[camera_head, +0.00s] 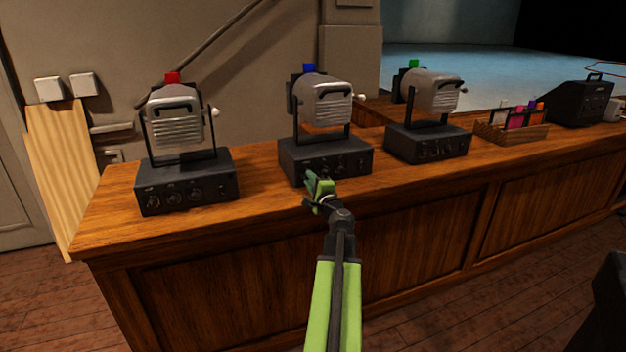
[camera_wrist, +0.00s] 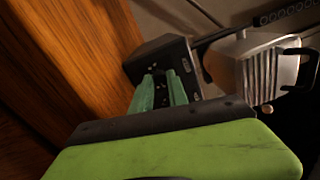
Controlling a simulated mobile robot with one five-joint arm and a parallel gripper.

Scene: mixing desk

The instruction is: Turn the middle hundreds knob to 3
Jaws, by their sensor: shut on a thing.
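The middle lamp unit has a black control box (camera_head: 350,163) with a row of knobs on its front. A grey spotlight (camera_head: 325,102) with a blue top piece stands on it. My gripper (camera_head: 311,175) is at the left part of that front face, shut on a knob there. This looks like the hundreds knob, but the fingers hide it and its setting cannot be read. In the wrist view the green fingertips (camera_wrist: 161,76) meet the face of the black box (camera_wrist: 154,50), with small white marks beside them.
A red-topped lamp unit (camera_head: 186,187) stands to the left and a green-topped one (camera_head: 428,142) to the right. A basket (camera_head: 512,133) of coloured items and a black case (camera_head: 580,103) are farther right. The wooden desk front (camera_head: 420,230) is below my gripper.

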